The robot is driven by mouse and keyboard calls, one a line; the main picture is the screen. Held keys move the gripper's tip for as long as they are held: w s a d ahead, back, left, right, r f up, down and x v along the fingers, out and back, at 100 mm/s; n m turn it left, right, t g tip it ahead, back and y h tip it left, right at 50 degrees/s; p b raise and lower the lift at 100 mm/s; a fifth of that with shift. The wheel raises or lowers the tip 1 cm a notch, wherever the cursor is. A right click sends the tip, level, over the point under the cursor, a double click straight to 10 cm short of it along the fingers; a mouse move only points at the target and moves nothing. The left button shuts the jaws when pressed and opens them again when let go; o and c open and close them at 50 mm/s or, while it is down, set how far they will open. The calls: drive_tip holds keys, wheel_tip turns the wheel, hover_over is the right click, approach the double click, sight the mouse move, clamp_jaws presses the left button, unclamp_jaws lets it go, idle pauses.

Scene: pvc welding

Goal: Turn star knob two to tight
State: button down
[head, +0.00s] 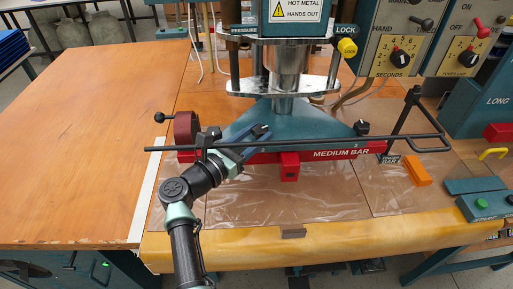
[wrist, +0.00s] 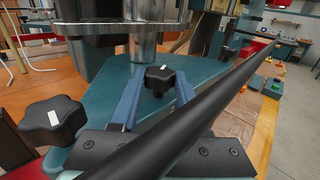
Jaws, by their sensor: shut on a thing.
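Star knob two (head: 361,128) is black and sits at the right end of the teal press plate, above a "2" mark. In the wrist view a black star knob with a white mark (wrist: 160,79) shows in the gap between my fingers and looks like this knob, lying beyond the tips. My gripper (head: 262,131) is over the left-middle of the plate, well left of knob two in the head view. Its blue fingers (wrist: 158,82) stand apart, and what they bear on is unclear. Another black star knob (wrist: 52,120) shows large and near at the left of the wrist view.
A long black bar (head: 310,139) crosses over my gripper and also crosses the wrist view (wrist: 215,95). A red "MEDIUM BAR" (head: 325,154) lies below the plate. A chrome column (head: 285,70) rises behind. The wooden table (head: 80,150) is clear at left.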

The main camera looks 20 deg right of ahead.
drive_tip(key=shift+w+f+m+g+h+b, duration=0.15)
drive_tip(key=shift+m+g+b, duration=0.15)
drive_tip(key=shift+b, duration=0.35)
drive_tip(key=shift+s+f+m+g+h+b, duration=0.1)
drive_tip(key=shift+m+g+h+b, duration=0.1)
drive_tip(key=shift+g+b, duration=0.3)
drive_tip(key=shift+r+b, duration=0.25)
drive_tip(key=shift+b, duration=0.25)
drive_tip(key=shift+c, duration=2)
unclamp_jaws()
drive_tip(key=shift+a, duration=0.1)
drive_tip(key=b+v, duration=0.1)
drive_tip(key=v, duration=1.1)
drive_tip(key=shift+a, duration=0.4)
